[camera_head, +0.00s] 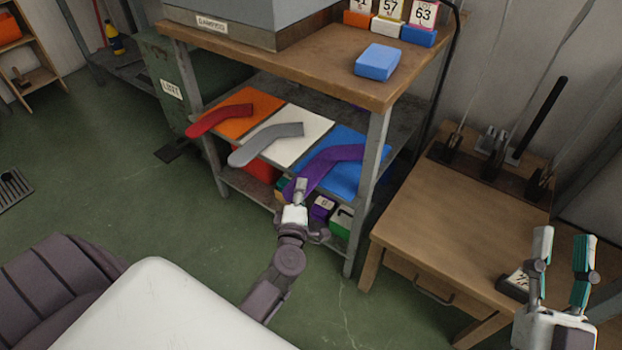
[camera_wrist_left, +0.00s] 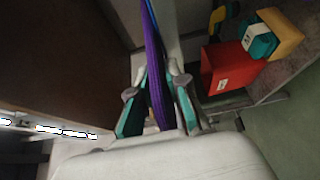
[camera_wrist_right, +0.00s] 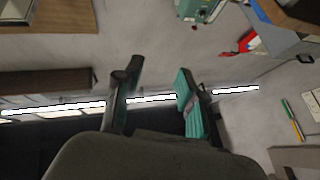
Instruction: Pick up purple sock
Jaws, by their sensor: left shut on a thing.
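The purple sock (camera_head: 334,160) lies on the blue mat (camera_head: 344,179) on the shelf under the bench top. Its near end hangs at the shelf's front edge, where my left gripper (camera_head: 299,189) is. In the left wrist view the sock (camera_wrist_left: 154,65) runs down between the two fingers of my left gripper (camera_wrist_left: 157,104), which are shut on it. My right gripper (camera_head: 561,268) is raised at the lower right, away from the sock. It is open and empty in the right wrist view (camera_wrist_right: 157,92).
A grey sock (camera_head: 265,138) lies on a white mat (camera_head: 296,151) and a red sock (camera_head: 217,119) on an orange mat (camera_head: 257,106), left of the purple one. A metal post (camera_head: 368,180) stands just right of the blue mat. A wooden table (camera_head: 455,210) fills the right side.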

